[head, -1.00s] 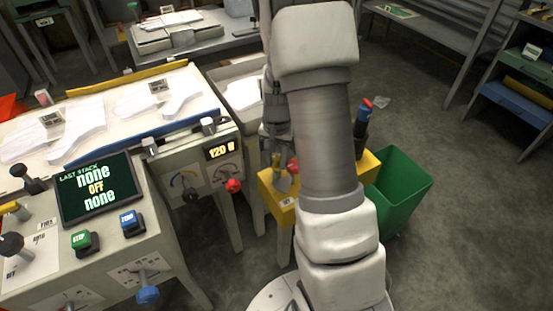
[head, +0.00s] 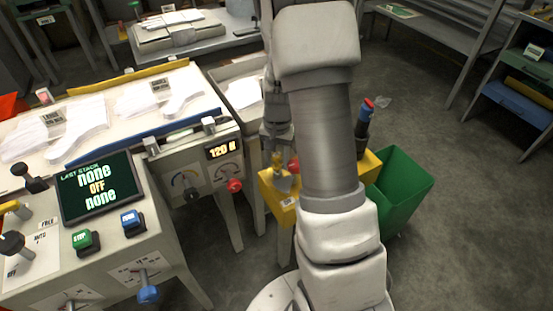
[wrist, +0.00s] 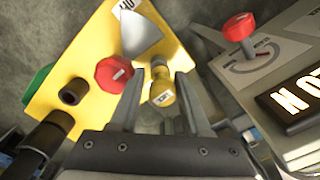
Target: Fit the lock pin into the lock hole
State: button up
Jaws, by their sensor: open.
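In the wrist view my gripper (wrist: 161,76) is open, with one finger on each side of a yellow knob-headed piece (wrist: 162,92) bearing a small pale label. This piece looks like the lock pin, but I cannot be sure. It stands at the yellow stand (wrist: 80,52), and I cannot tell whether the fingers touch it. In the head view my gripper (head: 281,150) is over the yellow stand (head: 272,197), partly hidden by my arm. I cannot make out a lock hole for certain.
A red knob (wrist: 115,74), a black tube (wrist: 73,92) and a grey plate (wrist: 139,36) are close to my fingers. The machine with the 120 display (head: 222,148) stands left of the stand. A green bin (head: 405,190) is at its right.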

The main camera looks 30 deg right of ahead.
notch_tip(320, 180, up, 17)
jog(key=p, duration=0.6)
jog(key=s+a+r+n+t, duration=0.35)
jog(key=s+a+r, duration=0.3)
jog(key=s, duration=0.25)
jog(key=s+a+r+n+t, duration=0.2)
jog(key=s+a+r+n, duration=0.35)
jog(key=s+r, duration=0.3)
notch_tip(320, 180, up, 17)
jog(key=s+p, duration=0.1)
jog(key=p, duration=1.6)
jog(key=shift+a, duration=0.25)
